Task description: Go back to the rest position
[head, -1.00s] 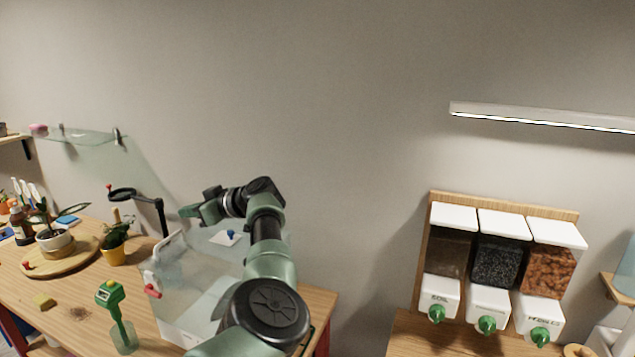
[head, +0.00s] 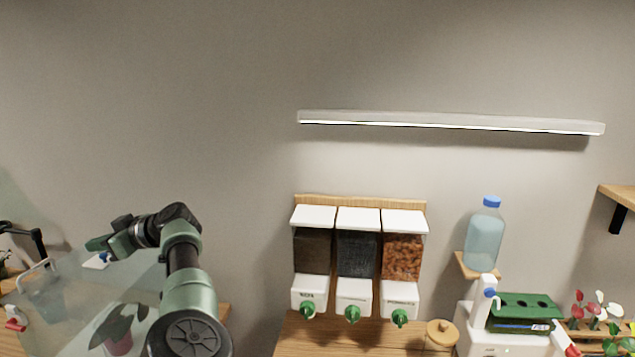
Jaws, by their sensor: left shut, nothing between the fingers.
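My left gripper (head: 100,244) is in the lower left of the head view, at the end of my green and black arm. It is shut and empty, raised above a clear box (head: 60,290) with a handle. My right gripper is out of view.
Three dispensers (head: 358,255) with green knobs hang on a wooden board in the middle. A water bottle (head: 485,236) stands on a small shelf to their right, near a green-topped box (head: 524,312). A plant in a pink pot (head: 118,343) shows beside my arm. A wall lamp (head: 450,122) is above.

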